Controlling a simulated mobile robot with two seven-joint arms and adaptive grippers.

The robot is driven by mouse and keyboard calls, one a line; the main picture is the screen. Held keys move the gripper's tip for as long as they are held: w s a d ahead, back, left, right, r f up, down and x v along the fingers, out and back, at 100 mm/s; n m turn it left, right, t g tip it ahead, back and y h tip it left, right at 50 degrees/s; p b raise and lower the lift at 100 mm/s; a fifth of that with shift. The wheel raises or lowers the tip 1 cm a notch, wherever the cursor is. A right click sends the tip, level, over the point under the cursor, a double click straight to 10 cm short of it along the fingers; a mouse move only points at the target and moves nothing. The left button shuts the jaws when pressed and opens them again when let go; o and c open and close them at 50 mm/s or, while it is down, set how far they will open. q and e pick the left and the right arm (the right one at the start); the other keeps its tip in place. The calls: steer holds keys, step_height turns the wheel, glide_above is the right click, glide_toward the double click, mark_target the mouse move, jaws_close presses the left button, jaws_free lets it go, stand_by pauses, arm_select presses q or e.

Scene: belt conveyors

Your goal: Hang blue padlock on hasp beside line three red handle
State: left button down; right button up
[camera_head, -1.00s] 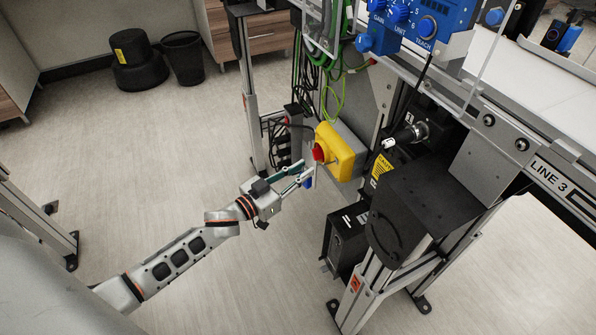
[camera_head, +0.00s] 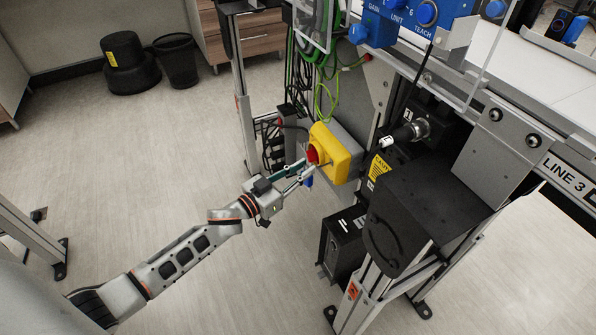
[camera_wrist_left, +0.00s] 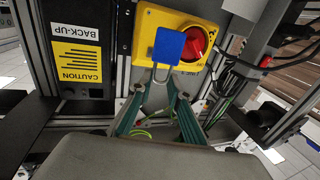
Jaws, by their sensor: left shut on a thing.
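The blue padlock (camera_head: 309,182) is in my left gripper (camera_head: 306,170), close against the front of the yellow switch box (camera_head: 340,155). In the left wrist view the padlock (camera_wrist_left: 168,46) stands just beyond the fingertips (camera_wrist_left: 164,74), and the fingers converge on its near end. The padlock overlaps the yellow plate, directly beside the red handle (camera_wrist_left: 195,43). The handle also shows in the head view (camera_head: 312,154). The hasp is not clearly seen; the padlock and fingers cover that area. I cannot tell whether the shackle is around it. My right gripper is out of view.
Green and black cables (camera_head: 318,75) hang above the switch box. A black box (camera_head: 342,240) and a dark motor housing (camera_head: 420,205) sit below and to the right. The LINE 3 conveyor rail (camera_head: 545,170) is at right. Open floor lies at left.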

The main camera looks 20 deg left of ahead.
arm_select(q)
steer(key=shift+w+d+f, duration=0.15)
steer(key=shift+w+d, duration=0.35)
steer(key=shift+w+d+b, duration=0.4)
steer(key=shift+w+b, duration=0.1)
steer(key=shift+w, duration=0.05)
steer(key=shift+w+d+f+b, duration=0.2)
steer(key=shift+w+d, duration=0.2)
steer(key=shift+w, duration=0.1)
steer(key=shift+w+d+f+b, duration=0.2)
steer(key=shift+w+d, duration=0.15)
steer(key=shift+w, duration=0.15)
steer(key=shift+w+d+f, duration=0.15)
steer(key=shift+w, duration=0.05)
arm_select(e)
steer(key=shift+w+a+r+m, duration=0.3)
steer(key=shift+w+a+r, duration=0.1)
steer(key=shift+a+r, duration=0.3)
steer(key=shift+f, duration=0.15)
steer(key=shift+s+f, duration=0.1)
arm_select(q)
steer(key=c, duration=1.8)
jaws_free()
